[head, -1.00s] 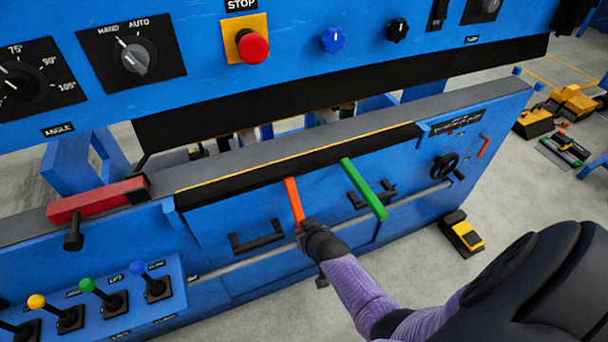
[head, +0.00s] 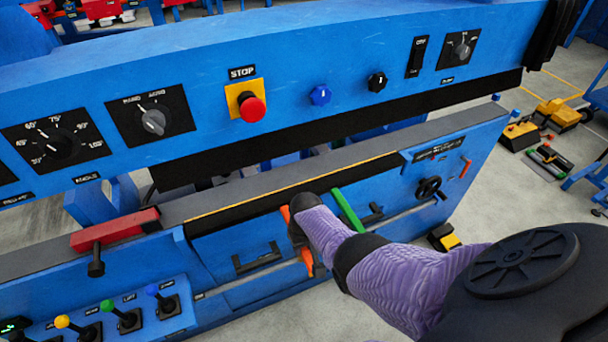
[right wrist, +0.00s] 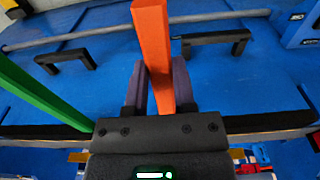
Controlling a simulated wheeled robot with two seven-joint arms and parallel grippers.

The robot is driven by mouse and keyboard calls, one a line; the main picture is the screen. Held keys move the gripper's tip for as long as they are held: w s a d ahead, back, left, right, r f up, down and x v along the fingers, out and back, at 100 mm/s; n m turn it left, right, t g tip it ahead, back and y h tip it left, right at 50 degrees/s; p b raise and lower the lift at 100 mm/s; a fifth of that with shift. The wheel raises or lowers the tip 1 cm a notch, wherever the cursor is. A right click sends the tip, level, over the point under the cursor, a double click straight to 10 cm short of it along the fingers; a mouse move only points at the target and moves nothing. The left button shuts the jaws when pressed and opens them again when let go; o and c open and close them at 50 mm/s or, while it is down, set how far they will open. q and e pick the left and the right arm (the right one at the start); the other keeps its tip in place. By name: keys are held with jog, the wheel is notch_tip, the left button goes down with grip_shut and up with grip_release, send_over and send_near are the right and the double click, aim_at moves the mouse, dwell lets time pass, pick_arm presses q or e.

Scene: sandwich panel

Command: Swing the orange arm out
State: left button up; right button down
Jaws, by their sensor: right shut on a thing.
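The orange arm (head: 307,262) is a flat bar on the blue front panel of the machine. Its upper end shows just above my right gripper and its lower end sticks out below. My right gripper (head: 297,232) is shut on the middle of the orange arm and hides that part in the head view. In the right wrist view the orange arm (right wrist: 152,45) runs between the two purple-grey fingers (right wrist: 160,88). My left gripper is in neither view.
A green arm (head: 347,210) stands close to the right of the orange one. Black handles (head: 258,260) and a long grey rail cross the panel. A red bar (head: 115,230) and coloured levers (head: 120,312) are at the left. A handwheel (head: 429,187) is at the right.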

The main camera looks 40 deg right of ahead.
jog(key=shift+r+g, duration=0.4)
jog(key=shift+r, duration=0.05)
jog(key=shift+c, duration=2.2)
grip_release()
jog(key=shift+w, duration=0.1)
notch_tip(320, 180, up, 10)
jog(key=p, duration=0.8)
